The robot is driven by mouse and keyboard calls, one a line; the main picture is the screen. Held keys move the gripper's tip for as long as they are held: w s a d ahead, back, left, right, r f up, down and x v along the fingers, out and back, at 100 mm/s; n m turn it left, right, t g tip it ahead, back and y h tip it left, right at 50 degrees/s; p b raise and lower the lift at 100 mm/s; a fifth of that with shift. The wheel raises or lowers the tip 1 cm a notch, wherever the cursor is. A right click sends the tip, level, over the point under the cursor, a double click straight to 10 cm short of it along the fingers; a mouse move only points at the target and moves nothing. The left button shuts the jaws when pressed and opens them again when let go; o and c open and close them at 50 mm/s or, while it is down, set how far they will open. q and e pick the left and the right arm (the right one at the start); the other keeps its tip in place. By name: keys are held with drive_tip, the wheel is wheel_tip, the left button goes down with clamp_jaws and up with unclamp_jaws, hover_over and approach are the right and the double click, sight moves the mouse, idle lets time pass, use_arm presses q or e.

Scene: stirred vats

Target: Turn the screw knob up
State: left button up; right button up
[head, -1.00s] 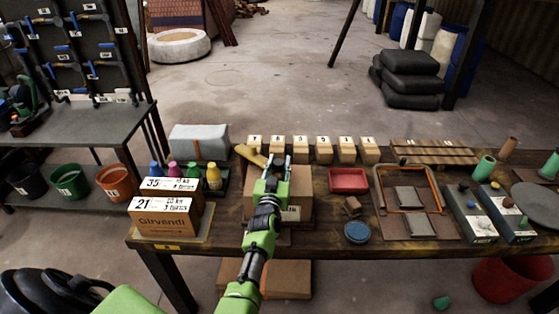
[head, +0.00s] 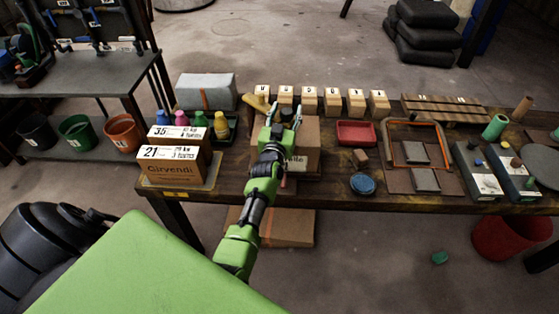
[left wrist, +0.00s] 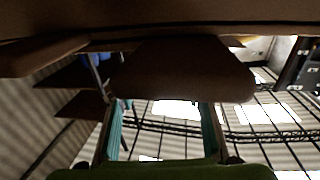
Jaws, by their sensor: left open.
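My left gripper (head: 284,114) is open over the cardboard-coloured box (head: 309,135) near the middle of the bench. In the left wrist view its two teal fingers (left wrist: 162,115) stand apart. A dark brown block with rounded corners (left wrist: 182,70) lies across the view beyond the fingertips; I cannot tell if they touch it. I cannot clearly make out a screw knob in the head view; the gripper and arm cover part of the box. A yellowish wooden piece (head: 256,103) shows just left of the fingers. My right gripper is not in view.
Stacked labelled boxes (head: 172,173) and coloured bottles (head: 221,125) stand left of the arm. A red tray (head: 356,134), a blue round tin (head: 362,184) and grey boxes with small knobs (head: 478,170) lie to the right. Numbered blocks (head: 332,100) line the back.

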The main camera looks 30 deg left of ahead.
use_arm(q)
drive_tip(key=shift+f+m+t+h+b, duration=0.2)
drive_tip(key=shift+m+h+b, duration=0.4)
drive_tip(key=shift+h+b, duration=0.25)
drive_tip(key=shift+f+m+t+h+b, duration=0.1)
drive_tip(key=shift+m+t+h+b, duration=0.1)
drive_tip(key=shift+m+h+b, duration=0.65)
drive_tip(key=s+d+b, duration=0.2)
drive_tip(key=s, duration=1.2)
drive_tip(key=s+d+f+m+g+h, duration=0.1)
drive_tip(key=s+d+f+g+h, duration=0.1)
drive_tip(key=f, duration=0.8)
drive_tip(key=s+d+f+m+g+h+p, duration=0.1)
drive_tip(key=s+d+f+g, duration=0.3)
drive_tip(key=f, duration=0.7)
drive_tip(key=shift+s+d+h, duration=0.4)
drive_tip(key=shift+s+d, duration=0.4)
